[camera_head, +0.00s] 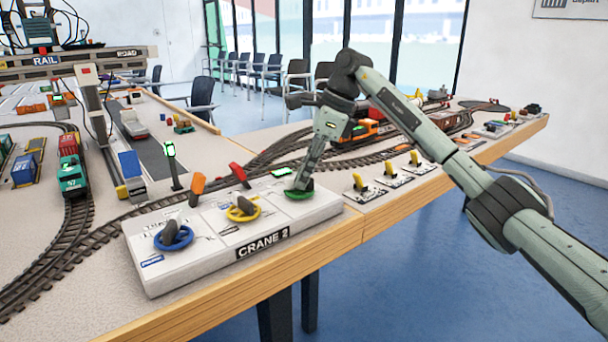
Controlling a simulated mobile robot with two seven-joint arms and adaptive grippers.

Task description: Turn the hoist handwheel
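The white control panel (200,267) marked CRANE 2 sits at the table's front edge. It carries a blue handwheel (183,242), a yellow handwheel (254,212) and a green handwheel (310,193). The small labels by the wheels are too small to read, so I cannot tell which is the hoist wheel. My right gripper (300,186) points down at the green handwheel, with its fingertips at the wheel, hiding its back and middle. Whether the fingers are closed on it is not clear. My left gripper is out of view.
An orange lever (197,188) and a red lever (239,175) stand along the panel's back. A green-lit signal post (172,164) rises behind it. Railway tracks and a gantry crane (75,65) lie behind and left. Small yellow levers (359,184) line the edge to the right.

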